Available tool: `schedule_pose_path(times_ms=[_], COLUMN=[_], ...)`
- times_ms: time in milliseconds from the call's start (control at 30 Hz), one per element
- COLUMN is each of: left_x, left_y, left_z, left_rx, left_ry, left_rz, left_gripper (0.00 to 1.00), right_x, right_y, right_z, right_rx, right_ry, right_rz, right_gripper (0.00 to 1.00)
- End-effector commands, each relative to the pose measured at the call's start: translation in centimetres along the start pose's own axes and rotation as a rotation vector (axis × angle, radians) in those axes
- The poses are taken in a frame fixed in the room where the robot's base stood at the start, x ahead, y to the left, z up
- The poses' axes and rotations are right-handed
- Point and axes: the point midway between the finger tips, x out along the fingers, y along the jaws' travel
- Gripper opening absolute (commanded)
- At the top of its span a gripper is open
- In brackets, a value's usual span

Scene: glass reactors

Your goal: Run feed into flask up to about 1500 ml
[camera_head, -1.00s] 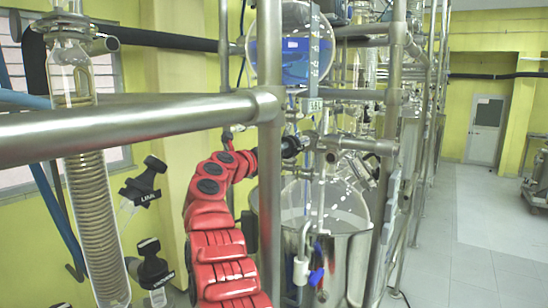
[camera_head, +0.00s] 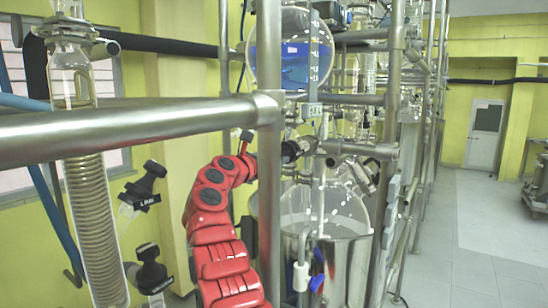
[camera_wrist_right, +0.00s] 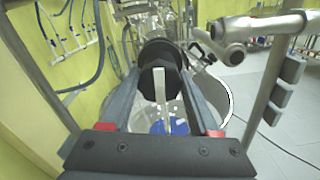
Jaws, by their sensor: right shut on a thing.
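The feed vessel (camera_head: 262,62) is a round glass globe with blue liquid, high behind the steel post in the head view. A scale strip (camera_head: 314,50) hangs in front of it. The receiving flask (camera_head: 335,205) is a clear round glass below, sitting in a metal bath (camera_head: 345,265); I see no clear blue level in it, and glare hides its marks. My right gripper (camera_head: 292,150) is at the fittings between the two vessels. In the right wrist view my right gripper (camera_wrist_right: 160,72) has its fingers on both sides of a round black knob (camera_wrist_right: 157,55). My left gripper is not in view.
A thick steel rail (camera_head: 130,130) and post (camera_head: 270,190) cross close in front of me. A glass coil condenser (camera_head: 95,220) and black-capped fittings (camera_head: 148,185) stand on the left. A blue clip (camera_head: 317,283) hangs below the flask.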

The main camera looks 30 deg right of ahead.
Motion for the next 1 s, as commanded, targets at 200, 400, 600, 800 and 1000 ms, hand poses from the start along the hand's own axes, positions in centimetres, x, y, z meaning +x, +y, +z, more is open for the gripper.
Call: schedule_pose_path(times_ms=[200, 400, 600, 800, 1000], left_x=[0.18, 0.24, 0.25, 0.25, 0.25], left_y=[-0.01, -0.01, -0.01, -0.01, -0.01], left_z=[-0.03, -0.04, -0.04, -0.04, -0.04], left_rx=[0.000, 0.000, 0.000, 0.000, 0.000], left_ry=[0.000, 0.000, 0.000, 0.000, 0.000], left_rz=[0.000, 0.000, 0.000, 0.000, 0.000], left_gripper=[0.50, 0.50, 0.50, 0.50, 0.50], right_x=[0.06, 0.07, 0.06, 0.05, 0.04], right_y=[-0.07, -0.11, -0.12, -0.11, -0.09], right_z=[-0.46, -0.48, -0.49, -0.48, -0.39], right_rx=[0.095, 0.142, 0.155, 0.154, 0.155], right_ry=[0.006, 0.007, 0.007, 0.007, 0.005], right_rz=[-0.004, -0.005, -0.005, -0.005, -0.004], right_gripper=[0.06, 0.06, 0.06, 0.06, 0.83])
